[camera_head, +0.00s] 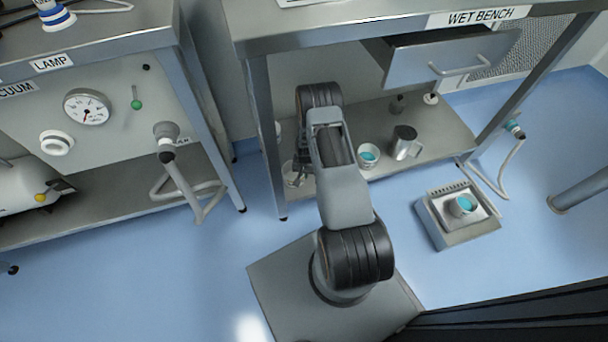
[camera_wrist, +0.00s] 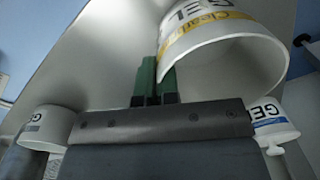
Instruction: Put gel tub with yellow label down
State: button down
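In the head view my gripper (camera_head: 299,172) is low at the left end of the wet bench's lower shelf, mostly hidden behind my arm. A white tub (camera_head: 291,175) shows beside it there; its label cannot be read. Whether the yellow-label tub touches the shelf cannot be told.
The wrist view shows a blue-label gel tub (camera_wrist: 272,122) at right and another gel tub (camera_wrist: 47,125) at left. On the lower shelf (camera_head: 440,135) stand a teal-filled tub (camera_head: 368,157) and a metal mug (camera_head: 404,143). An open drawer (camera_head: 445,60) hangs above. A scale (camera_head: 455,228) holding another tub stands on the floor.

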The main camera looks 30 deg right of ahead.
jog(key=c, duration=1.8)
grip_release()
jog(key=o, duration=0.5)
jog(key=shift+c, duration=0.2)
notch_tip(320, 180, up, 8)
jog(key=p, duration=0.3)
jog(key=shift+f, duration=0.2)
jog(key=shift+s+d, duration=0.1)
jog(key=shift+s, duration=0.05)
